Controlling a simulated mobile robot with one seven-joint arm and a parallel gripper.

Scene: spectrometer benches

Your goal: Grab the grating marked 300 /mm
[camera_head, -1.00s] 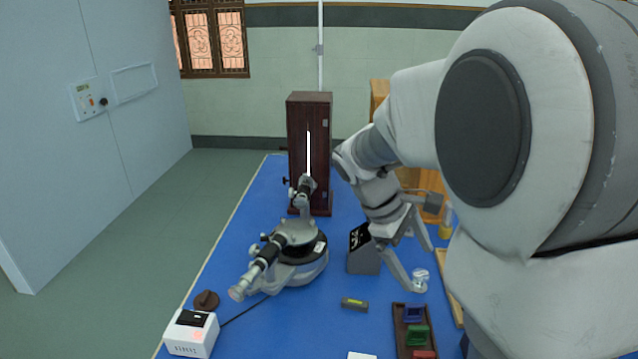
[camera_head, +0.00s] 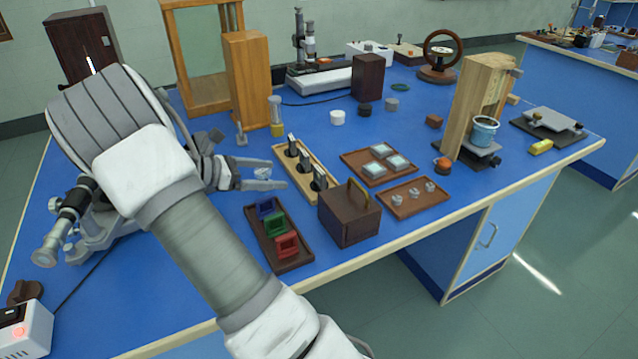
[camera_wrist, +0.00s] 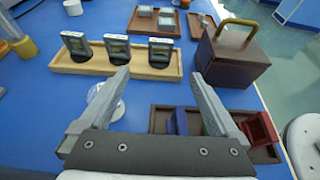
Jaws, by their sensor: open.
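My gripper (camera_head: 277,174) is open and empty, left of the tray in the head view. In the wrist view its fingertips (camera_wrist: 158,76) point toward the tray, apart from the plates.
A dark tray (camera_head: 262,240) with blue, green and red holders lies in front of the gripper. A brown box with a handle (camera_head: 348,216) stands right of the grating tray. A clear glass piece (camera_wrist: 103,98) lies by the left finger. Two more trays lie beyond the box.

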